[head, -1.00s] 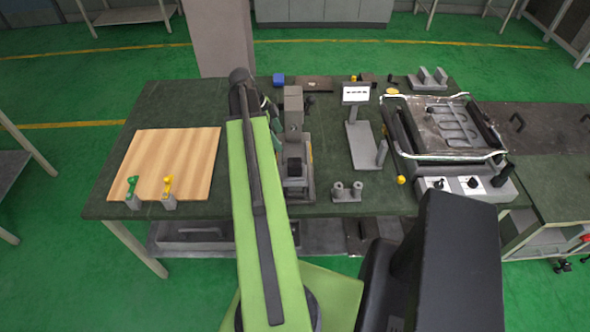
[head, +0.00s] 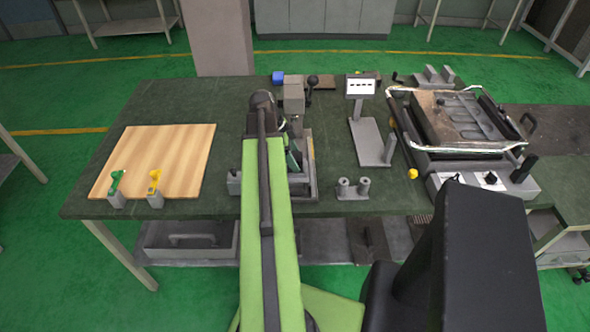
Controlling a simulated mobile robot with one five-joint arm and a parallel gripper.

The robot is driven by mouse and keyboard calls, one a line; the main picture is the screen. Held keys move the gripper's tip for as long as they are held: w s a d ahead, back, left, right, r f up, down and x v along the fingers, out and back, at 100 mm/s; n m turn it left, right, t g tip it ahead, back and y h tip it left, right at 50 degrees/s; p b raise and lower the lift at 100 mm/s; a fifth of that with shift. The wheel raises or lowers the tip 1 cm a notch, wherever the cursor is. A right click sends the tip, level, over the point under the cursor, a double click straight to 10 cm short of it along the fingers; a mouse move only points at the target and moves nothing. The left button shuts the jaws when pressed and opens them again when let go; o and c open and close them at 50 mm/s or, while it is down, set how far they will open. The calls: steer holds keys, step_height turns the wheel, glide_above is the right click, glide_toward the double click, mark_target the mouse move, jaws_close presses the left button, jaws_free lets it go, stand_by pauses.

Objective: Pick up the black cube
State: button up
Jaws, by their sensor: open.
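The black cube cannot be made out now. A dark block showed in the grey press-like device (head: 293,95) a second ago, and my arm now covers much of that spot. My gripper (head: 292,156) is mostly hidden behind my green arm. Only a dark part of it shows to the right of the arm, low over the base of the device. Its fingertips are not clear, and no held object shows.
A wooden board (head: 170,150) lies at left, with green- and yellow-topped tools (head: 154,190) in front. A scale-like stand (head: 370,138), two grey cylinders (head: 353,187) and a framed heating unit (head: 465,120) are at right.

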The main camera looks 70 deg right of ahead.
steer(key=shift+s+d+f, duration=0.1)
steer(key=shift+s+f, duration=0.1)
steer(key=shift+f, duration=0.4)
steer(key=shift+r, duration=0.2)
jaws_close()
